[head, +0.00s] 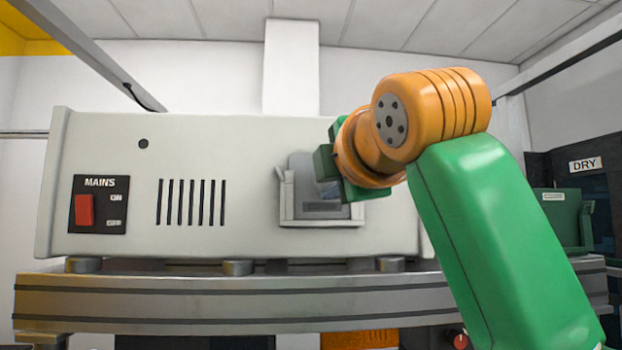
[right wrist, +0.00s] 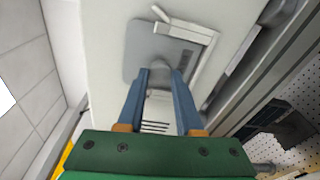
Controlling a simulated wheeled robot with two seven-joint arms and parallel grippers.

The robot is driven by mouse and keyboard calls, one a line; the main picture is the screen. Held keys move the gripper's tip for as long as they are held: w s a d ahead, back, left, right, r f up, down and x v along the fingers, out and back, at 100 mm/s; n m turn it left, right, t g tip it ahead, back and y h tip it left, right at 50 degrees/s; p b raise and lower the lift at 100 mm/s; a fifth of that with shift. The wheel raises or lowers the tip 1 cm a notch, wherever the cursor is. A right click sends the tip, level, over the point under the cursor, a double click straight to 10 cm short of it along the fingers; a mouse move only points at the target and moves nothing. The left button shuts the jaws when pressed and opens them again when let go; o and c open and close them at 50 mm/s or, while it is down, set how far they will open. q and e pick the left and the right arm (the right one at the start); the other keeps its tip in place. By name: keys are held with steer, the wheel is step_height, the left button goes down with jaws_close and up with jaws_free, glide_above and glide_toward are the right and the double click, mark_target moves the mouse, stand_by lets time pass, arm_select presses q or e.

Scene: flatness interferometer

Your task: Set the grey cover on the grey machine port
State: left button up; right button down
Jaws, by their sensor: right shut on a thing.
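The grey cover (head: 302,168) is a flat plate with rounded corners, upright at the front of the pale machine. It also shows in the right wrist view (right wrist: 138,48). The grey machine port (head: 287,212) is a light frame with side and bottom rails on the machine's front. The cover overlaps the port's upper part; I cannot tell whether it is seated or just in front. My right gripper (head: 326,190) is shut on the cover's knob, between its blue fingers in the right wrist view (right wrist: 160,76). The gripper hides the port's right side in the head view. My left gripper is out of view.
The pale machine (head: 240,135) has a red MAINS switch (head: 84,209) and vent slots at left. It stands on a grey layered slab (head: 200,300). A green container (head: 560,218) stands at the far right below a DRY sign (head: 585,164).

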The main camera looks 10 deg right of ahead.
steer(key=c, duration=0.5)
jaws_free()
steer(key=s+b, duration=0.2)
steer(key=s, duration=0.5)
steer(key=shift+s+r+b, duration=0.2)
steer(key=shift+b, duration=0.1)
steer(key=shift+w+d, duration=0.15)
